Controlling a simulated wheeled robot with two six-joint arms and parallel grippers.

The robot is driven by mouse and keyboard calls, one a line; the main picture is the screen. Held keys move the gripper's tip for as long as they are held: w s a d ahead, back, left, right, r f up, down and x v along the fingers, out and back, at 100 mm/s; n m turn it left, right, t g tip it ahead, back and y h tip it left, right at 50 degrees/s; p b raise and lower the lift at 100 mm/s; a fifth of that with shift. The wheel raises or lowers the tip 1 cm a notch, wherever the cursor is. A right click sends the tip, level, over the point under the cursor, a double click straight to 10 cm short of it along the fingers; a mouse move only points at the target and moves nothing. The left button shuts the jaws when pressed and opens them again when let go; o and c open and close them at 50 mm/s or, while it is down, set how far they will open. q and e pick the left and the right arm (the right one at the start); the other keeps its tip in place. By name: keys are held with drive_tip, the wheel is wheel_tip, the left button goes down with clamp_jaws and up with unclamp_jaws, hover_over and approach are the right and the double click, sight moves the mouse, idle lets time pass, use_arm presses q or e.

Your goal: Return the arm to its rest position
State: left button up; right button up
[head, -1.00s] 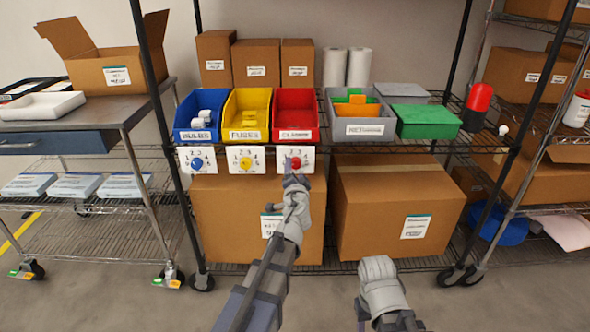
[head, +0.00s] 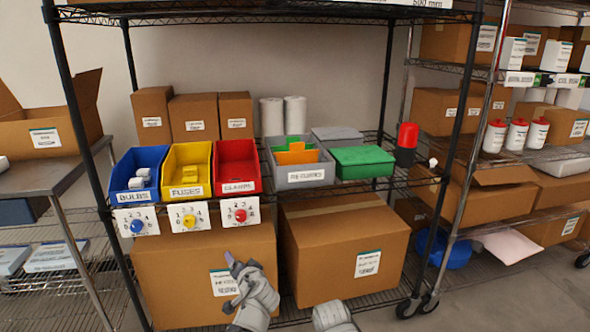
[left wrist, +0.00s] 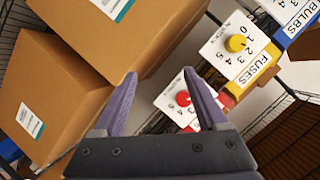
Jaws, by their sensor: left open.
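My left gripper (head: 234,262) is in front of the large cardboard box below the bins, below and apart from the dial cards. In the left wrist view its two purple fingers (left wrist: 162,97) are spread, with nothing held between them. The card with the red knob (head: 240,215) is seen past the fingers, and the knob also shows there (left wrist: 183,98). The yellow knob (head: 188,220) and blue knob (head: 137,226) sit on cards to its left. Part of my right arm shows at the bottom edge; its gripper is not visible.
The blue bulbs bin (head: 120,178), yellow fuses bin (head: 172,165) and red clamps bin (head: 225,160) stand on the wire shelf above the cards. Two large boxes (head: 180,275) (head: 325,270) fill the lower shelf. A black post (head: 445,170) stands to the right.

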use_arm(q)
drive_tip(key=s+d+f+g+h, duration=0.3)
drive_tip(key=s+d+f+g, duration=0.35)
drive_tip(key=s, duration=0.45)
drive_tip(key=s+d+f+g+h, duration=0.2)
drive_tip(key=s+d+f+g, duration=0.5)
drive_tip(key=s, duration=0.5)
wheel_tip(320, 180, up, 33)
drive_tip(key=d+t+p, duration=0.1)
drive_tip(key=p, duration=3.2)
drive_tip(key=shift+w+d+f, duration=0.1)
